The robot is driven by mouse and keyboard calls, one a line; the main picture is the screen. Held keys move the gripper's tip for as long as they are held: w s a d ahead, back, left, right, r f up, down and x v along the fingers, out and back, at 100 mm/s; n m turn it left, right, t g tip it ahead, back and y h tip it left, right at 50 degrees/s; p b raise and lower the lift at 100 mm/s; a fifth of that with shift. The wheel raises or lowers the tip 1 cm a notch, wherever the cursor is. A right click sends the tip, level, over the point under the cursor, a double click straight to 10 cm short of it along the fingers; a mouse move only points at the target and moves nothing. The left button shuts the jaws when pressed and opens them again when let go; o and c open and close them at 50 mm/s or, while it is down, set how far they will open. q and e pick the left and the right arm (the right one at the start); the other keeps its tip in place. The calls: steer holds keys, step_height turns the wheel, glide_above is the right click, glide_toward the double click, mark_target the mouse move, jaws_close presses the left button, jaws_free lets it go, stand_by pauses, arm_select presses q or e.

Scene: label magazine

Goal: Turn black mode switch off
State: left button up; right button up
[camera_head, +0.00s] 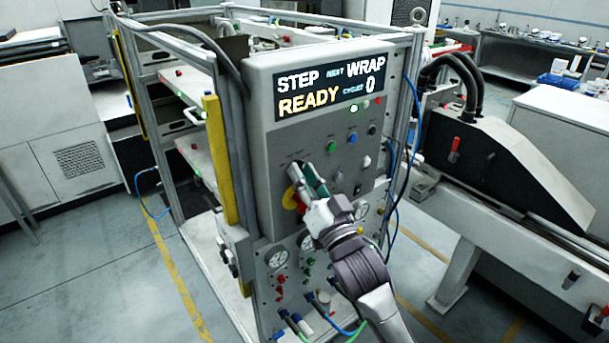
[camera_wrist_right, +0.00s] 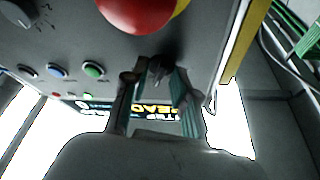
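The control panel (camera_head: 262,150) carries a lit display reading "STEP", "NEXT WRAP", "READY", "CYCLES 0". My right gripper (camera_head: 305,178) is at the panel's left side, just above the yellow-ringed stop button (camera_head: 290,199), and hides the switch there. In the right wrist view, the fingers (camera_wrist_right: 157,85) are apart, with a small black switch (camera_wrist_right: 160,68) between their tips. I see a gap beside the switch, so the fingers do not look closed on it. Its exact turn position is too small and dark to read. My left gripper is not in view.
The red stop button (camera_wrist_right: 137,12) is very close to the right fingers. A green button (camera_head: 331,147), a blue button (camera_head: 352,138) and a dark knob (camera_head: 373,129) sit to the right. Gauges and hose fittings fill the lower panel (camera_head: 278,258).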

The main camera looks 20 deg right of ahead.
jaws_close()
steer(key=shift+s+r, duration=0.1)
steer(key=shift+s, duration=0.05)
